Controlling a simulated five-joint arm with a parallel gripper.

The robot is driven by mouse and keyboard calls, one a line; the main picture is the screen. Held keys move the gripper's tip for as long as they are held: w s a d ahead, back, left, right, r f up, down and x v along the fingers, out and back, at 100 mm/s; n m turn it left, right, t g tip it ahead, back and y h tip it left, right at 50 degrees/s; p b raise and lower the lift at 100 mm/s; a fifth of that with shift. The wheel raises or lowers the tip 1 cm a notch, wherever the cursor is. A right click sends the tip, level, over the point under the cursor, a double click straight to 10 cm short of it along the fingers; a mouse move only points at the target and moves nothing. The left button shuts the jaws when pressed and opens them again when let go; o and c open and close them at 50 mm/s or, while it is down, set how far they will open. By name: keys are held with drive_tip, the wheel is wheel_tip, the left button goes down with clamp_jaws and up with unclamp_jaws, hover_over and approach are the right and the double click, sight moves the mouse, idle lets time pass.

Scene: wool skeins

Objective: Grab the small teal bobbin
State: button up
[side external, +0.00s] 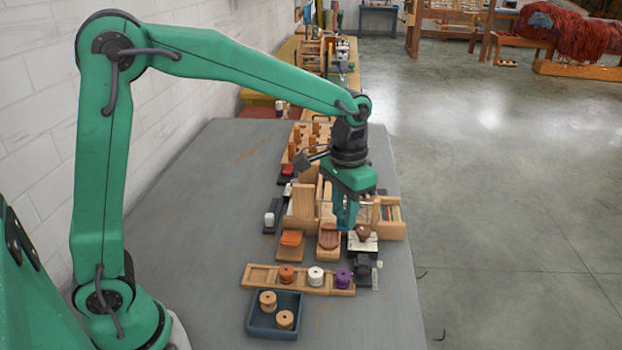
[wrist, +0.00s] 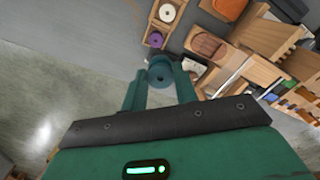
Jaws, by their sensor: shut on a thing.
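The small teal bobbin (wrist: 161,74) shows in the wrist view as a round teal disc with a darker centre, between my two teal fingers. My gripper (wrist: 161,84) is shut on it. In the side external view, my gripper (side external: 346,217) points down above the wooden holders in the middle of the grey table. The bobbin cannot be told apart from the teal fingers there. How high it is above the things below is hard to judge.
A wooden rack (side external: 260,279) holds an orange bobbin (side external: 286,273), a white bobbin (side external: 316,276) and a purple bobbin (side external: 343,278). In front, a blue tray (side external: 253,322) holds two wooden spools. Wooden boxes crowd around my gripper. The table's left side is clear.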

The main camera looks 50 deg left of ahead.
drive_tip(key=shift+r, duration=1.5)
drive_tip(key=shift+a+f, duration=0.1)
